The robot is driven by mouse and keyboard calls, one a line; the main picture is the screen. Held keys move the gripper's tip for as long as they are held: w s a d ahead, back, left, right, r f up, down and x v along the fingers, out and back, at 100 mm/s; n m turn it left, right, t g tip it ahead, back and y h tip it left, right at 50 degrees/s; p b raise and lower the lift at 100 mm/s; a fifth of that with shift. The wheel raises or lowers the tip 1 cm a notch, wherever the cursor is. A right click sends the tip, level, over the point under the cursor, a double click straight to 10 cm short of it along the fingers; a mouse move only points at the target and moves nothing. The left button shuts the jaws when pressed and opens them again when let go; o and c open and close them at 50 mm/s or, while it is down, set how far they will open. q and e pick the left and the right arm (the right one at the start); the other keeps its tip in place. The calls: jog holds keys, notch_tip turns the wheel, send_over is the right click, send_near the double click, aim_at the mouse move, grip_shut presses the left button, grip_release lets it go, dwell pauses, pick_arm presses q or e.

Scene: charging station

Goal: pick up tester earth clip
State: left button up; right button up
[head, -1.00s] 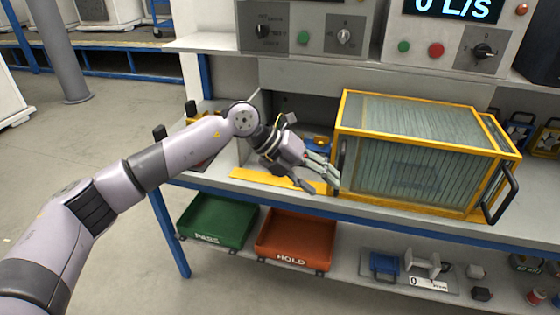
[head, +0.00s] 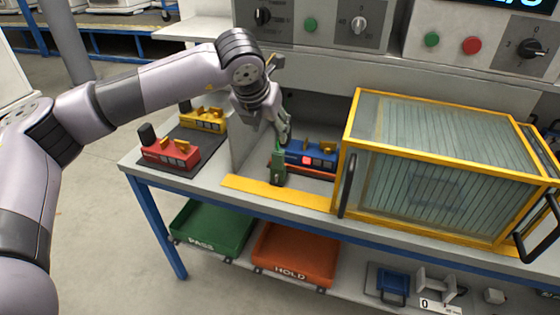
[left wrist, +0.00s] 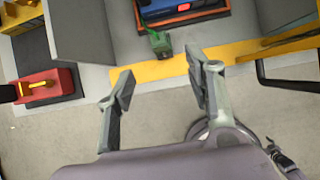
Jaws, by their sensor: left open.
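The tester earth clip appears to be the small green clip (head: 278,166), upright at the front left edge of a blue device (head: 312,155) on an orange-red base. The clip also shows in the left wrist view (left wrist: 160,43), just past the gap between my fingertips. My left gripper (head: 284,136) is open, just above the clip, with its fingers pointing down. In the left wrist view its spread fingers (left wrist: 163,78) have nothing between them. I cannot tell whether a finger touches the clip. My right gripper is not in view.
A yellow-framed clear guard box (head: 440,165) stands close on the right. A grey partition (left wrist: 80,32) is on the left, with red (head: 170,153) and yellow (head: 203,118) devices beyond it. A yellow strip (head: 275,193) marks the bench front. Green (head: 207,236) and orange (head: 293,258) trays sit below.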

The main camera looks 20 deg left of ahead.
pick_arm(q)
jog(key=p, duration=0.1)
send_near(278, 152)
jog(key=f, duration=0.1)
jog(key=x, duration=0.4)
jog(key=shift+w+d+r, duration=0.1)
jog(key=shift+w+d, duration=0.1)
jog(key=shift+w, duration=0.05)
jog(key=shift+p, duration=0.3)
jog(key=shift+w+f, duration=0.2)
jog(key=shift+f, duration=0.25)
jog(key=p+x, duration=0.1)
jog(key=x, duration=0.2)
jog(key=shift+w+a+f, duration=0.15)
jog(key=shift+a+f, duration=0.05)
jog(key=shift+f, duration=0.1)
jog(key=shift+w+f+p, duration=0.25)
jog(key=shift+f+p, duration=0.05)
jog(key=shift+f, duration=0.1)
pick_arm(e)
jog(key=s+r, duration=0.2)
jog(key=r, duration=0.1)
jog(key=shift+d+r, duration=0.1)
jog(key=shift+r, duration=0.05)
pick_arm(q)
grip_shut()
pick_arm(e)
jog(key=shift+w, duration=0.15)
